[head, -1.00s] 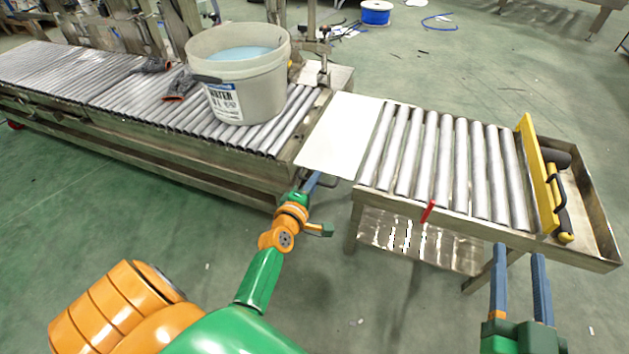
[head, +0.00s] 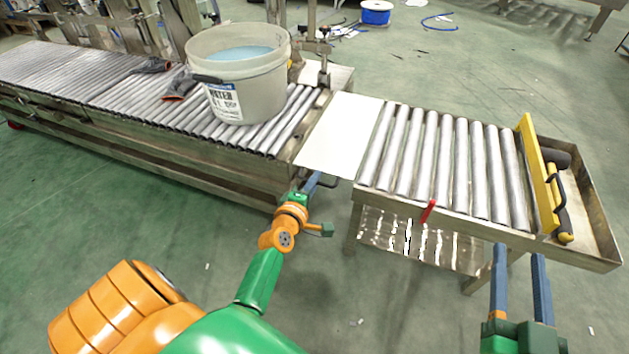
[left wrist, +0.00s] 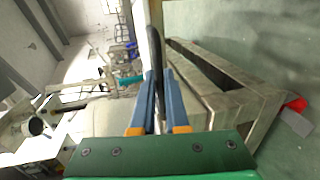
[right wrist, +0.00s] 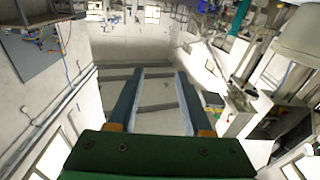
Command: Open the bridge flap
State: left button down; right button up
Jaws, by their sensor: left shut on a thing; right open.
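The bridge flap (head: 340,135) is a flat white plate. It lies level across the gap between the long roller conveyor (head: 120,85) and the short roller table (head: 445,165). A dark handle (head: 329,181) shows under the flap's near edge. My left gripper (head: 313,180) is at that near edge, shut on the handle, which runs between its fingers in the left wrist view (left wrist: 157,65). The fingertips are partly hidden beside the conveyor's end. My right gripper (head: 519,248) is open and empty in front of the short table's right part.
A white bucket (head: 238,95) of bluish liquid stands on the long conveyor near the flap. Dark gloves (head: 178,85) lie left of it. A yellow bar (head: 537,175) crosses the short table's right end, beside a metal tray (head: 592,205). A red lever (head: 428,211) is on the table's front.

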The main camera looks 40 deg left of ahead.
pick_arm(q)
jog(key=shift+r+m+p, duration=0.5)
jog(key=shift+p, duration=0.45)
jog(key=shift+r+m+y+p, duration=0.3)
jog(key=shift+r+m+p, duration=0.1)
jog(key=shift+p, duration=0.25)
pick_arm(e)
jog(key=s+d+f+g+h, duration=0.1)
jog(key=s+d+f+g, duration=0.1)
jog(key=s+f+g, duration=0.3)
jog(key=s+d+f+m+g+h, duration=0.1)
jog(key=s+f+g, duration=0.5)
jog(key=f, duration=0.6)
jog(key=shift+d+f+g+h, duration=0.2)
jog(key=shift+d+g+h, duration=0.4)
jog(key=shift+d+g, duration=0.15)
pick_arm(q)
jog(key=c, duration=0.9)
grip_release()
